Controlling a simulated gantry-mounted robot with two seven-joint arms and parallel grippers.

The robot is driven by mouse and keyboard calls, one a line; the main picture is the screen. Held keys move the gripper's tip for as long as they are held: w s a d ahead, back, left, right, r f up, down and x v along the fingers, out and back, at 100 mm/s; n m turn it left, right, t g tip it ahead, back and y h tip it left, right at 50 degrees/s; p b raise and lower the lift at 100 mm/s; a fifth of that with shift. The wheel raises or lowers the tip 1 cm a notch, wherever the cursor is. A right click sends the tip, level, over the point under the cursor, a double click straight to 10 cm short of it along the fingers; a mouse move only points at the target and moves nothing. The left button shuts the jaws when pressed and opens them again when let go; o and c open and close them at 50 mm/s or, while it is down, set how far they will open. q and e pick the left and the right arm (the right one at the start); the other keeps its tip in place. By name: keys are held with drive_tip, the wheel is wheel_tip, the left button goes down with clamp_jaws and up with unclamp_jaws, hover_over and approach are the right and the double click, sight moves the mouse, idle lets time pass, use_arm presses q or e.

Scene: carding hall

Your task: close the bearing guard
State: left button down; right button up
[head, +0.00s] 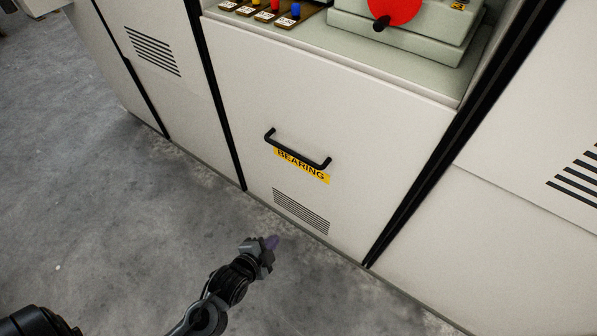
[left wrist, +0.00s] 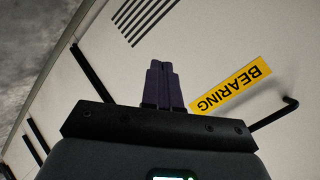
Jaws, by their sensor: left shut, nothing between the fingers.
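The bearing guard (head: 325,110) is a pale panel in the machine front, with a black bar handle (head: 298,152), a yellow BEARING label (head: 302,166) and a slotted vent (head: 301,211) low down. The panel looks flush with its neighbours; I cannot tell if it stands slightly ajar. My left gripper (head: 272,243) is shut and empty, below and left of the handle, near the vent. In the left wrist view the shut fingers (left wrist: 163,84) are in front of the panel, beside the yellow label (left wrist: 231,85). One end of the handle (left wrist: 289,103) shows there; the rest is partly hidden. My right gripper is not seen.
Above the guard, a recess holds a red knob (head: 395,8) on a pale green box and a row of small coloured buttons (head: 267,15). Dark vertical gaps flank the guard. Vented panels (head: 152,52) stand on either side. The grey concrete floor (head: 110,210) is clear.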

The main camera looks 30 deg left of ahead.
use_arm(q)
drive_tip(key=a+f+m+t+y+p, duration=0.3)
drive_tip(key=a+m+t+y, duration=0.3)
drive_tip(key=m, duration=0.4)
drive_tip(key=d+r+m+t+h+p, duration=0.35)
drive_tip(key=m+t+h, duration=0.3)
drive_tip(key=m, duration=0.75)
drive_tip(key=w+d+r+m+t+p, duration=0.1)
drive_tip(key=w+r+m+p, duration=0.1)
drive_tip(key=w+r, duration=1.2)
drive_tip(key=shift+w+d+h+p, duration=0.3)
drive_tip(key=shift+w+h, duration=0.15)
drive_tip(key=shift+w, duration=0.15)
